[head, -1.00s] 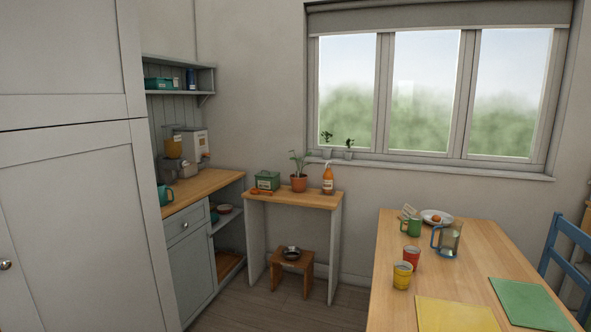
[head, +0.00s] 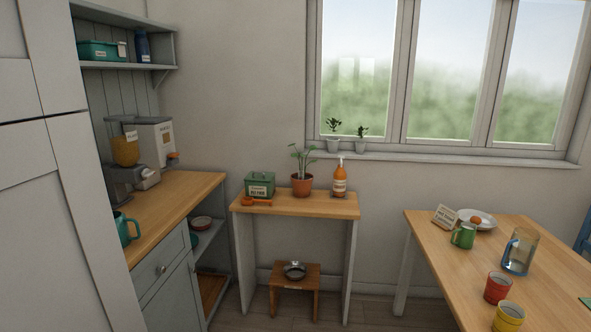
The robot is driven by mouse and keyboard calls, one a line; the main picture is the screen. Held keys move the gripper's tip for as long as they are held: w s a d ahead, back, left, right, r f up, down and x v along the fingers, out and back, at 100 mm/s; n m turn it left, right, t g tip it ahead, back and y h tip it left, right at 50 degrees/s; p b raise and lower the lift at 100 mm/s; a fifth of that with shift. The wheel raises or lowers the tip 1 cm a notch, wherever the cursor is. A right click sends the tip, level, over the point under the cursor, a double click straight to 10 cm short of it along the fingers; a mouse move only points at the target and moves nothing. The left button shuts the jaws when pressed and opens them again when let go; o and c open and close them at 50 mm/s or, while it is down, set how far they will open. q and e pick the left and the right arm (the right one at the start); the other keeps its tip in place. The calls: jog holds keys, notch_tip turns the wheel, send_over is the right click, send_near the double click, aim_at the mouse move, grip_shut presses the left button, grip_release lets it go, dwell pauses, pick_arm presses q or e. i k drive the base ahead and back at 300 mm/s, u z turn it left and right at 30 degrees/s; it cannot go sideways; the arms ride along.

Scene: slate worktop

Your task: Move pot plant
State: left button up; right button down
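A green-leaved plant in a terracotta pot (head: 302,186) stands upright on a narrow wooden side table (head: 320,204) against the wall. A green box (head: 260,186) is to its left and an orange pump bottle (head: 340,178) to its right. Two small plants in pale pots, one on the left (head: 333,143) and one on the right (head: 361,146), stand on the window sill (head: 450,158). Neither of my grippers shows in the head view.
A low wooden stool (head: 294,290) with a metal bowl (head: 294,269) stands under the side table. A counter (head: 180,200) is at left. A dining table (head: 440,250) with mugs (head: 463,236), a glass jug (head: 519,252) and a plate is at right. Floor shows between the tables.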

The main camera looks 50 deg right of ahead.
aim_at(302, 182)
jog(key=z, duration=1.85)
jog(key=i, duration=2.8)
jog(key=u, duration=1.85)
